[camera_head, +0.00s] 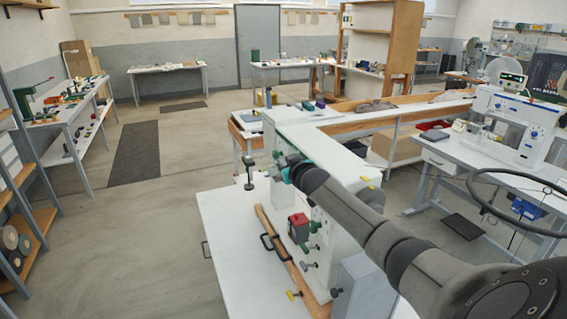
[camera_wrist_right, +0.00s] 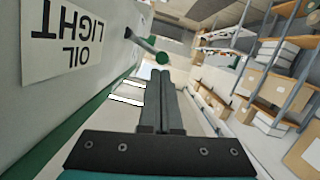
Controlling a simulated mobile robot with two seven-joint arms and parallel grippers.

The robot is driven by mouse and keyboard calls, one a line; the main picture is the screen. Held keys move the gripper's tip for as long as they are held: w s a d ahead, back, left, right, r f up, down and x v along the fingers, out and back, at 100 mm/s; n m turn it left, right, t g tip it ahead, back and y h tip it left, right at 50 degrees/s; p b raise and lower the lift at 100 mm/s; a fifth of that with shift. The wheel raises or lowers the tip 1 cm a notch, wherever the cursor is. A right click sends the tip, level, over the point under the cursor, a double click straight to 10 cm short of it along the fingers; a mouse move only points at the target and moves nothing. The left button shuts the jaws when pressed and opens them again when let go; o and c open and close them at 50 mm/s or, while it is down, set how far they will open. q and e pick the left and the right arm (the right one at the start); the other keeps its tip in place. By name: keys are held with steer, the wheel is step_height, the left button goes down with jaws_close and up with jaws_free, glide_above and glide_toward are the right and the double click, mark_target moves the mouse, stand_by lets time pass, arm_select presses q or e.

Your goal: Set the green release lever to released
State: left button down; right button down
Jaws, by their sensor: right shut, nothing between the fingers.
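The green release lever (camera_wrist_right: 162,58) shows in the right wrist view as a grey rod with a round green knob, sticking out from the side of a pale machine. My right gripper (camera_wrist_right: 158,74) is shut and empty, with its dark fingertips just short of the knob in the picture. I cannot tell whether they touch it. In the head view my right arm reaches over the white press (camera_head: 335,150), and the right gripper (camera_head: 277,160) is small at the arm's end. I cannot pick out this lever there. My left gripper is not in view.
An upside-down "OIL LIGHT" label (camera_wrist_right: 62,38) is on the machine wall beside my fingers. A white sewing machine (camera_head: 515,120) stands on a table at right. The floor at left is open.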

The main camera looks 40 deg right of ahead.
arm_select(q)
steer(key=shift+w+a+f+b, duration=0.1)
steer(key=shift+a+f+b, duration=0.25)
arm_select(e)
steer(key=shift+w+a+f+n+h, duration=0.1)
steer(key=shift+a+f+n+h, duration=0.3)
steer(key=shift+n, duration=0.3)
